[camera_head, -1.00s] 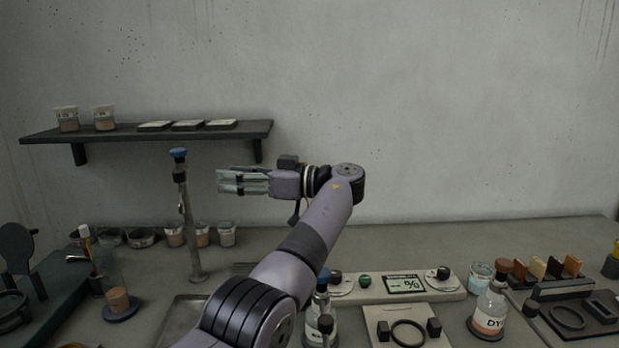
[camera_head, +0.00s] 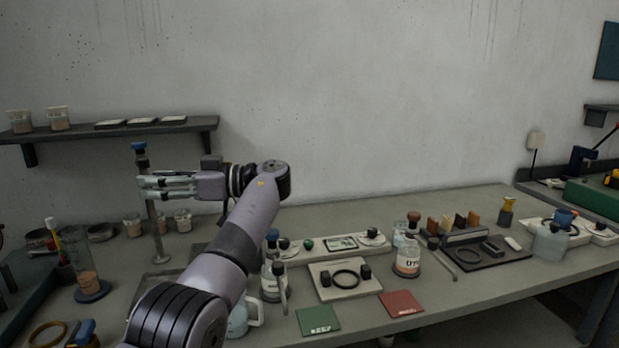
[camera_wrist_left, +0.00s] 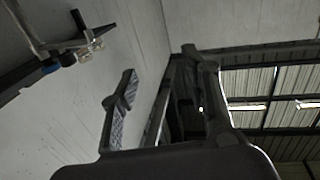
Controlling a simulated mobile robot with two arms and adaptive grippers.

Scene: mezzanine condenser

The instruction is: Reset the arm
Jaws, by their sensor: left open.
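My left arm rises from the bottom of the head view, bends at the elbow and points left. My left gripper (camera_head: 150,187) is open and empty, held above the bench beside a slim metal stand with a blue top (camera_head: 139,149). I cannot tell from this view whether the two touch. In the left wrist view the gripper's fingers (camera_wrist_left: 155,105) show against the grey wall and a corrugated ceiling, with nothing between them. My right gripper is not in view.
A wall shelf (camera_head: 110,132) with jars hangs above the gripper. The bench (camera_head: 420,300) carries a meter panel (camera_head: 340,243), a labelled bottle (camera_head: 407,258), a green card (camera_head: 318,319) and a red card (camera_head: 401,304). Open air lies right of my arm.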

